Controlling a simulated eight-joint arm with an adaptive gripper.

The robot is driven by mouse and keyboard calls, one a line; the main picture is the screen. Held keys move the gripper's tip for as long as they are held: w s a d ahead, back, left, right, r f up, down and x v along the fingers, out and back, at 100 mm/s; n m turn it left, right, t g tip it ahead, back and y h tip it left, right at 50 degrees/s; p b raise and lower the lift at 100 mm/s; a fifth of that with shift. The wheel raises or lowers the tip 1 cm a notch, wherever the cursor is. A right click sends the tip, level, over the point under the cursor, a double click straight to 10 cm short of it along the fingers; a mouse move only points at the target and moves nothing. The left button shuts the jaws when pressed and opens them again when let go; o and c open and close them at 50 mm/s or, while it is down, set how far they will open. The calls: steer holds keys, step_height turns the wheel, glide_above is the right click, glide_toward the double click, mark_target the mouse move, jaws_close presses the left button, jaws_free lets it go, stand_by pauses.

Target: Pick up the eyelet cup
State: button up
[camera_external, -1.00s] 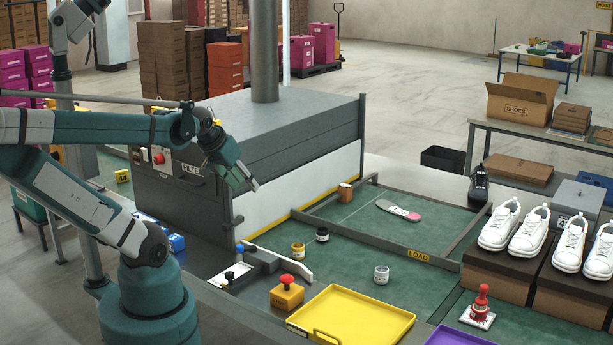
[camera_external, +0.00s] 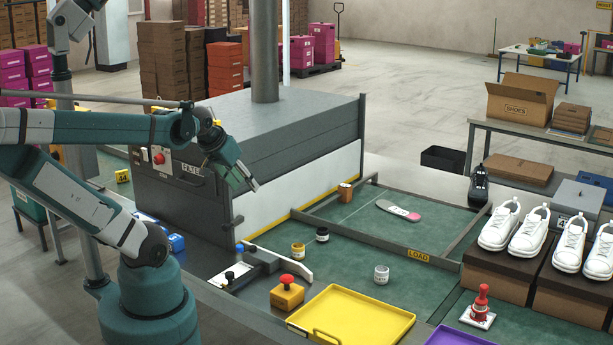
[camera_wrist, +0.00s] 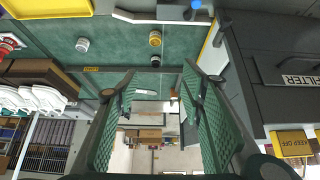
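Several small cups stand on the green surface, and their labels are too small to read, so I cannot tell which is the eyelet cup. One is white-grey (camera_external: 381,274), one yellow with a pale label (camera_external: 298,251), one black (camera_external: 322,234). In the wrist view the white-grey cup (camera_wrist: 82,45), yellow cup (camera_wrist: 155,39) and black cup (camera_wrist: 155,61) all stand upright, apart from my fingers. My gripper (camera_external: 250,186) is high beside the grey machine, left of the cups. In the wrist view its two green fingers (camera_wrist: 160,75) are spread with nothing between them.
The grey machine (camera_external: 290,125) rises behind the cups. A yellow tray (camera_external: 355,318), a red-topped button box (camera_external: 287,293) and a red-handled stamp (camera_external: 482,305) are in front. An orange-brown container (camera_external: 345,192) and an insole (camera_external: 398,210) lie farther back. White shoes (camera_external: 515,228) stand on boxes at right.

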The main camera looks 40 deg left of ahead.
stand_by(0.4)
steer(key=shift+o, duration=1.1)
steer(key=shift+w, duration=0.1)
steer(key=w+f+n+g+h+b, duration=0.1)
steer(key=w+f+n+g, duration=0.1)
steer(key=w+f+n, duration=0.4)
steer(key=w+f+n+g+h+b, duration=0.1)
steer(key=w+f+n, duration=0.35)
steer(key=w, duration=0.35)
steer(key=w+f+n+g+h+b, duration=0.1)
steer(key=w+f+n, duration=0.4)
steer(key=f, duration=0.4)
steer(key=w+a+f+n+g+h+b, duration=0.1)
steer(key=w+f+n, duration=0.4)
steer(key=f, duration=0.3)
steer(key=shift+w+f+n+g, duration=0.2)
steer(key=shift+f+n+g, duration=0.15)
steer(key=shift+n+g, duration=0.1)
